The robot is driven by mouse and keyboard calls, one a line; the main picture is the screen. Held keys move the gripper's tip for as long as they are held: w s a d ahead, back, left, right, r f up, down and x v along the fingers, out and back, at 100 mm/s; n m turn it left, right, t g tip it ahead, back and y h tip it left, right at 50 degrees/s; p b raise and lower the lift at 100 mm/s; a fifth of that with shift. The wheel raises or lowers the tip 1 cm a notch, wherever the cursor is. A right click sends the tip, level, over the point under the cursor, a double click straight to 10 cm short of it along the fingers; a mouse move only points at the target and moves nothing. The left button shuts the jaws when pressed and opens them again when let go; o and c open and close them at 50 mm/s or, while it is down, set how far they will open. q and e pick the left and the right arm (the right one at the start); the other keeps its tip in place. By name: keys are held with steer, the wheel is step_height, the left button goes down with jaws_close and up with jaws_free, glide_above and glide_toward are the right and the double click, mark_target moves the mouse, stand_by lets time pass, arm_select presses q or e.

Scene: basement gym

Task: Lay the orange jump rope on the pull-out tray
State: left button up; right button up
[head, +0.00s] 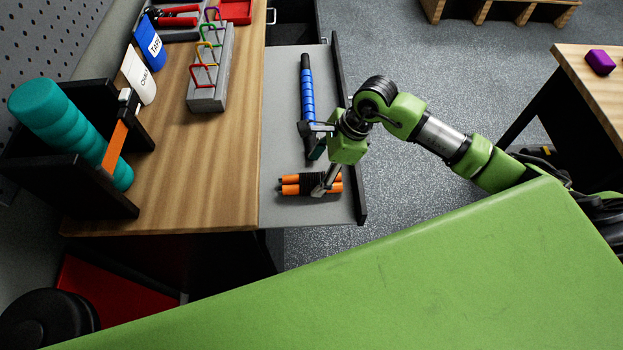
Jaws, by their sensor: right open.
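The orange jump rope (290,185), a bundle with orange handles and a dark middle, lies on the grey pull-out tray (279,120) near its front end. My right gripper (322,160) is over the tray, its fingers pointing down. One finger reaches beside the right part of the jump rope and the other is nearer the blue roller. The gripper is open. Whether a finger touches the rope I cannot tell. My left gripper is not in view.
A blue massage roller stick (307,92) lies lengthwise on the tray beyond the gripper. The wooden bench top (185,150) left of the tray holds a teal foam roller (60,125) and a grey block with coloured carabiners (209,85). A purple block (600,62) sits on a table at right.

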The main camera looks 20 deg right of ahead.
steer(key=b+v, duration=0.1)
steer(key=v, duration=0.6)
steer(key=shift+r+b, duration=0.15)
steer(key=shift+b, duration=0.2)
steer(key=shift+d, duration=0.1)
